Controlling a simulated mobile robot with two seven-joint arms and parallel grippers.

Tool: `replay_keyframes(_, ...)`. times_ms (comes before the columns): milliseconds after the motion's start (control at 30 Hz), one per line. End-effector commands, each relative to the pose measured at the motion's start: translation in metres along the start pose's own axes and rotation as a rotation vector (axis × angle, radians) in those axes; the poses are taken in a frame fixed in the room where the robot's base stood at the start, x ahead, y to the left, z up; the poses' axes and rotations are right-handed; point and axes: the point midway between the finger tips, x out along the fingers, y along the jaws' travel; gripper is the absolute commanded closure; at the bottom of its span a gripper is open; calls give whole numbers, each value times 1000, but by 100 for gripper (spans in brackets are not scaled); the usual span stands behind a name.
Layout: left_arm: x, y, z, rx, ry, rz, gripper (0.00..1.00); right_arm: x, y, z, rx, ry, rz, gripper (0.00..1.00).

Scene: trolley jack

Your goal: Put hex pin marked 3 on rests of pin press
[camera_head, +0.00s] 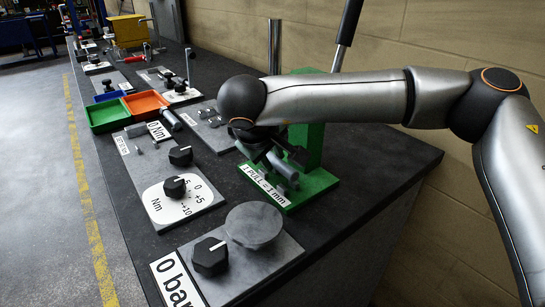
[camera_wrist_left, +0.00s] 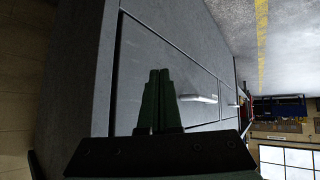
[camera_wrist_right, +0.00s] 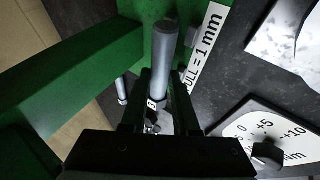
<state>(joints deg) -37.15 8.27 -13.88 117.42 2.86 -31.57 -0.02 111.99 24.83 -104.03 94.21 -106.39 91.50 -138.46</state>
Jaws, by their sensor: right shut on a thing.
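The green pin press (camera_head: 318,187) stands at the back right of the bench, with a label reading "1 PULL = 1 mm" on its base. My right gripper (camera_head: 273,160) is low over its front. In the right wrist view my right gripper (camera_wrist_right: 159,85) is shut on a grey pin (camera_wrist_right: 164,48). My left gripper (camera_wrist_left: 159,88) is shut and empty in the left wrist view, in front of a grey cabinet.
A dial panel (camera_head: 193,205) and a plate with a round disc (camera_head: 253,224) lie in front of the press. Green (camera_head: 104,117) and orange (camera_head: 145,104) trays stand farther left. The press lever (camera_head: 348,28) rises behind my right arm.

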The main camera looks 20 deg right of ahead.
Motion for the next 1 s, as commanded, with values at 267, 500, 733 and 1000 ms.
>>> replay_keyframes(267, 1, -1, 2, 2, -1, -1, 100, 7, -4, 2, 0, 1, 0, 100)
replay_keyframes(500, 1, -1, 2, 2, 0, -1, 100, 9, -6, 4, -1, -1, -1, 66)
replay_keyframes(733, 1, -1, 2, 2, 0, -1, 100, 9, -6, 3, -1, -1, -1, 41)
replay_keyframes(1000, 1, -1, 2, 2, 0, -1, 100, 8, -6, 3, -1, -1, -1, 41)
